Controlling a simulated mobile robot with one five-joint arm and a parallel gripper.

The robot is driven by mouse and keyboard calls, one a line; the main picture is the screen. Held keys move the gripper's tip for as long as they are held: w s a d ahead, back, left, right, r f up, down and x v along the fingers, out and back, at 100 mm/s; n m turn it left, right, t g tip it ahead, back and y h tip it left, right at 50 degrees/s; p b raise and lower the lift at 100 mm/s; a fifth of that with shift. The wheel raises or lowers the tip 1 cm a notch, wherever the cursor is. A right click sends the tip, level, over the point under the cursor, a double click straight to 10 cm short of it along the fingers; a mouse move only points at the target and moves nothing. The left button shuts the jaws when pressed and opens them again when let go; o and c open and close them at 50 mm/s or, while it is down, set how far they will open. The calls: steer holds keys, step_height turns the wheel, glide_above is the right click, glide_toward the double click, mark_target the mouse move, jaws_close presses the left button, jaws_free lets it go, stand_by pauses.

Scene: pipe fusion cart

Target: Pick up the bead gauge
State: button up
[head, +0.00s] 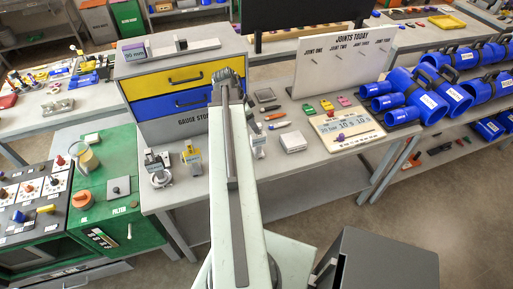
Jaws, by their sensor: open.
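My gripper (228,78) is at the far end of my raised arm, in front of the gauge drawer cabinet (172,127). It is open, small in view, and nothing shows held in it. I cannot tell for sure which item is the bead gauge. Small gauge-like devices stand on the grey bench: one on a round pale base (160,178) at left, a yellow-and-grey one (192,157) beside it, and a grey one (258,142) just right of my arm. My arm hides part of the bench between them.
A white board (338,62) stands behind small coloured items and a display panel (347,127). Blue pipe fittings (430,92) fill the right. A green machine (130,190) stands left.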

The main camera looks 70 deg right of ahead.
mark_target(261, 133)
steer(key=b+x, duration=0.7)
steer(key=x, duration=0.1)
steer(key=shift+s, duration=0.35)
steer(key=shift+d+r, duration=0.1)
steer(key=shift+r, duration=0.05)
jaws_close()
stand_by(0.9)
